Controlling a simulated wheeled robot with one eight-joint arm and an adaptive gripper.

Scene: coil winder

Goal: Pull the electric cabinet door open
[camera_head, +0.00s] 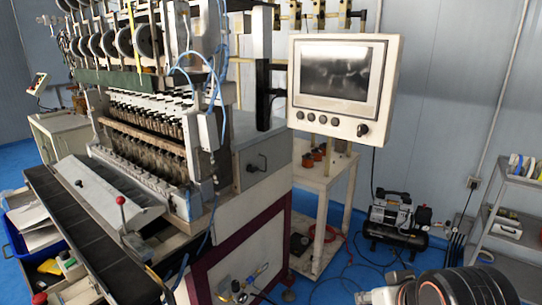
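A grey cabinet door or panel (278,151) with a black handle (256,163) is on the side of the coil winder, right of the rows of spindles. It appears closed, with its front flush to the machine body. I cannot tell for sure that it is the electric cabinet door. A thick black rounded part, likely a link of my arm, shows at the lower right, well apart from the handle. My gripper's fingers are not in view.
A monitor box (340,85) with buttons overhangs right of the panel. A cream stand (325,180) is behind it. A black compressor (395,218) and a grey shelf (505,195) stand at the right. Cables lie on the blue floor. A red-knobbed lever (121,201) sticks up at the front left.

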